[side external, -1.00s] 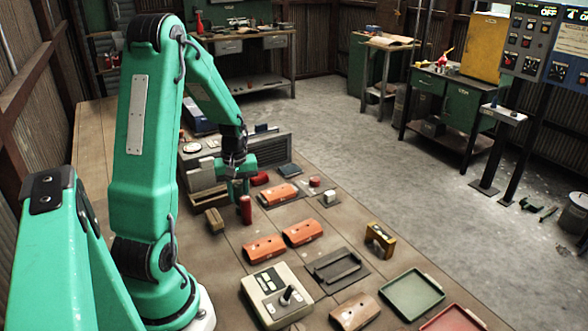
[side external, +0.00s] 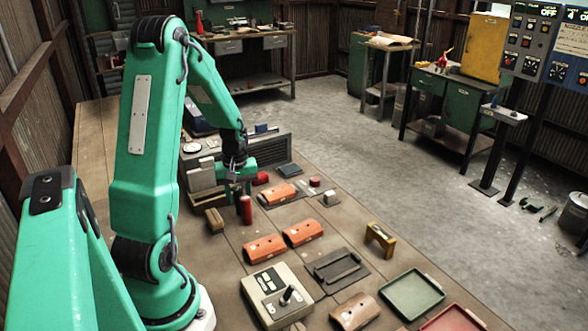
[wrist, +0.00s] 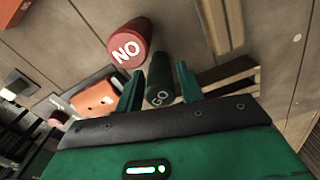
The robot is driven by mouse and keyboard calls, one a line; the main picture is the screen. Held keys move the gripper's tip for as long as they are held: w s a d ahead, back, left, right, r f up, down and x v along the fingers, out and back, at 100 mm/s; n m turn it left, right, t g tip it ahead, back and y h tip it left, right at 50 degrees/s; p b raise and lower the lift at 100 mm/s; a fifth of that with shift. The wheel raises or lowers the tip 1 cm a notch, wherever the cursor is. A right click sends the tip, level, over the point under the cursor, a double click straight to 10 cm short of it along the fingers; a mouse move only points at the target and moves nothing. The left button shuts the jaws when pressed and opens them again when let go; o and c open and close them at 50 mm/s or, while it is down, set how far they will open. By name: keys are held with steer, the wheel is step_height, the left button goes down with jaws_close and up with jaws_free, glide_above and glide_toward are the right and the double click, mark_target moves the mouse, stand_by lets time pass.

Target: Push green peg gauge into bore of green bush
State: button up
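The green peg gauge, a dark cylinder marked GO (wrist: 159,82), stands between the fingers of my gripper (wrist: 160,88) in the wrist view. The fingers straddle it, with a narrow gap on its left side; they look open rather than clamped. In the side view my gripper (side external: 238,182) points down just behind the red peg, and the green peg cannot be made out there. The red peg marked NO (wrist: 127,46) stands upright beside the green one; it also shows in the side view (side external: 246,210). I cannot identify the green bush in either view.
A wooden slotted block (side external: 214,220) lies left of the pegs. Orange curved parts (side external: 264,248) sit on the bench to the front and right.

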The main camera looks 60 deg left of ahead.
stand_by(0.4)
steer(key=o, duration=0.5)
steer(key=shift+o, duration=0.2)
steer(key=shift+r, duration=0.2)
steer(key=shift+r, duration=2.85)
steer(key=shift+d, duration=0.1)
